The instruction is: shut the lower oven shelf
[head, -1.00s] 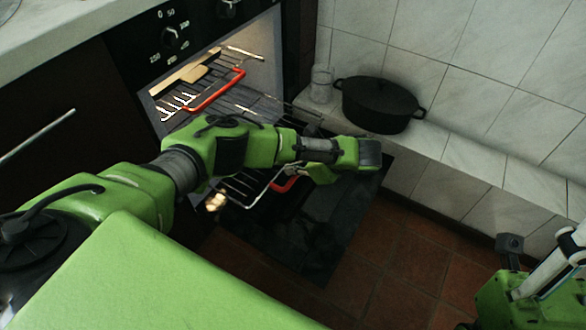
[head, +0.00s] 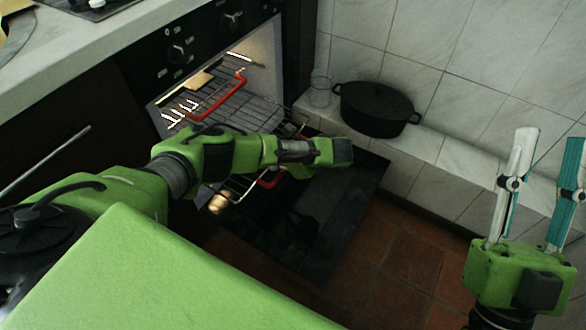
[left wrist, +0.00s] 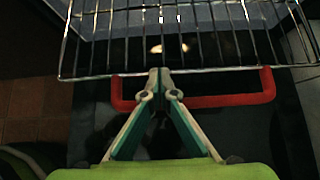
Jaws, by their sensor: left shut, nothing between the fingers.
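The lower oven shelf, a wire rack with a red handle (head: 270,181), is partly pulled out over the open oven door; my left arm covers much of it. In the left wrist view, the wire rack (left wrist: 205,72) spans the top, with its red handle (left wrist: 228,99) at the front edge. My left gripper (left wrist: 162,74) is shut and empty, its tips at the middle of the handle; I cannot tell for sure whether they touch. In the head view its fingers are hidden by my arm. My right gripper (head: 551,138) is open and empty at the right.
The open oven door (head: 335,215) lies low. A black pot (head: 376,110) and a glass (head: 321,90) stand on the tiled ledge (head: 450,150). The floor (head: 405,255) on the right is clear.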

